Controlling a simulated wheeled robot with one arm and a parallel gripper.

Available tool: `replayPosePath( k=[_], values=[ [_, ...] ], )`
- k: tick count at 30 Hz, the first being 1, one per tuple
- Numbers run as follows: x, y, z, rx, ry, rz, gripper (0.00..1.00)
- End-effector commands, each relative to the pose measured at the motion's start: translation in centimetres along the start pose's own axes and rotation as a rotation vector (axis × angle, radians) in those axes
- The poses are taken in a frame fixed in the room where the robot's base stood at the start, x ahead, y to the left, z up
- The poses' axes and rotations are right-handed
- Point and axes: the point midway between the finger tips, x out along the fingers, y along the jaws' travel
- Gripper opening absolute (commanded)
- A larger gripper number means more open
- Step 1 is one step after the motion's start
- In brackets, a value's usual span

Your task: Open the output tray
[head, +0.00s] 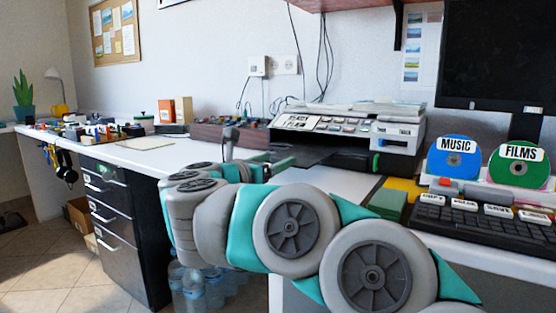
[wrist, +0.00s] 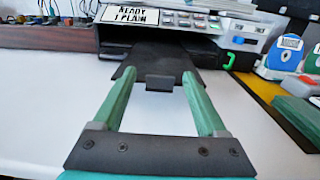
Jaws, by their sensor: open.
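The printer (head: 345,128) stands against the wall at the back of the desk; in the wrist view its display (wrist: 130,15) reads "READY 1 PLAIN". The dark output tray (wrist: 155,57) juts from the printer's front, with a small tab (wrist: 160,82) at its near edge. The tray also shows in the head view (head: 325,157). My gripper (wrist: 159,77) is open, with its two green fingers pointing at the tray. The tab lies between the fingertips in the picture; I cannot tell whether they touch it.
White desk surface lies clear below my gripper. To the right are a green block (head: 388,203), a keyboard (head: 490,222) and discs marked MUSIC (head: 454,158) and FILMS (head: 517,165). A dark wooden box (wrist: 45,37) with cables stands left of the printer.

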Motion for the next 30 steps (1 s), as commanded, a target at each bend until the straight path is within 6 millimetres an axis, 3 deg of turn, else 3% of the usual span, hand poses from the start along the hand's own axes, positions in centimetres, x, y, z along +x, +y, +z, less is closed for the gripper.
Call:
replayPosePath(
  k=[6,12,25,30],
  values=[
    [-3.8,0.1,0.1,0.0,-0.001,0.004,0.75],
    [-5.7,0.0,0.0,0.001,0.0,-0.001,0.75],
    [-6.0,0.0,0.2,-0.004,-0.004,0.006,0.75],
    [-5.5,1.6,2.5,-0.085,-0.065,0.13,0.75]
  ],
)
